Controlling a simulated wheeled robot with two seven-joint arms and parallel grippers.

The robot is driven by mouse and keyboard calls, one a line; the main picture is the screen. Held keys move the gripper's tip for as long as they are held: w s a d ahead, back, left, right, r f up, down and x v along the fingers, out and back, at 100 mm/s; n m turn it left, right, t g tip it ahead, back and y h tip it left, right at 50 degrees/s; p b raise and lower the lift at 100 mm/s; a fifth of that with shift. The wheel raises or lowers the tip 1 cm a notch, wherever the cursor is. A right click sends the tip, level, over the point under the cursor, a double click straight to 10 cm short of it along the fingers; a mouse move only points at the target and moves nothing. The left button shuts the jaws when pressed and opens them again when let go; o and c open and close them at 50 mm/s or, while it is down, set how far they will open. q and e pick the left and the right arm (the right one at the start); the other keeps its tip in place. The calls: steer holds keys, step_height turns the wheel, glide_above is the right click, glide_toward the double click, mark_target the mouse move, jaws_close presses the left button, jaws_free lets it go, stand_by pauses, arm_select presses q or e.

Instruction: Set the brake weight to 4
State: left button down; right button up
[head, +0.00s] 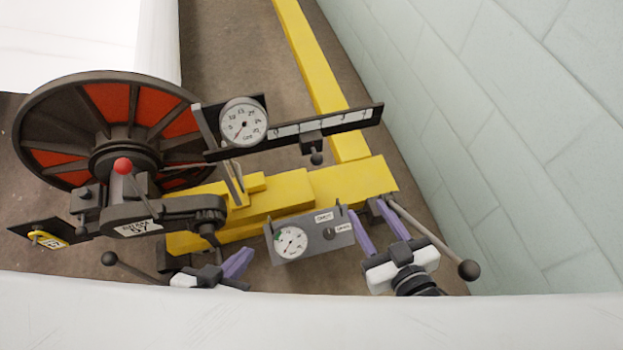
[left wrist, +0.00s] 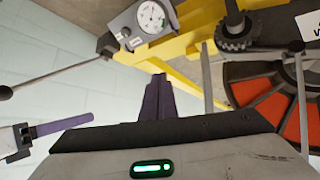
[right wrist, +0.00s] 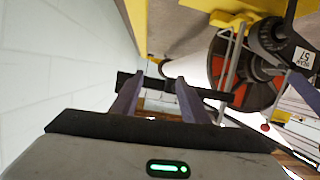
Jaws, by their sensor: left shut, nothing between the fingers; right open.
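The brake weight (head: 313,143) is a small dark block with a round knob below it. It sits on the black scale bar (head: 360,117), right of the bar's middle; the numbers on the white strip are too small to read surely. My right gripper (head: 375,222) is open and empty, below and right of the weight and apart from it. In the right wrist view the bar (right wrist: 215,95) shows beyond the open fingers; I cannot clearly make out the weight there. My left gripper (head: 240,262) is shut and empty, low in front of the yellow beam; its closed fingers (left wrist: 158,95) show in the left wrist view.
A round dial (head: 243,122) stands at the bar's left end, beside the large black and red wheel (head: 105,105). A grey gauge box (head: 312,236) sits between my grippers. The yellow frame (head: 350,185) runs below the bar.

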steer(key=w+a+n+t+y+b, duration=0.2)
steer(key=a+n+y+b, duration=0.1)
steer(key=a+b, duration=0.15)
steer(key=y+b, duration=0.1)
steer(key=b, duration=0.1)
glide_toward(314, 151)
steer(key=x, duration=0.6)
steer(key=shift+f, duration=0.4)
steer(key=shift+s+a, duration=0.1)
steer(key=shift+a, duration=0.05)
steer(key=c, duration=0.6)
arm_select(q)
steer(key=f, duration=0.3)
steer(key=d+f, duration=0.1)
steer(key=shift+w+f, duration=0.2)
steer(key=shift+w, duration=0.15)
arm_select(e)
jaws_close()
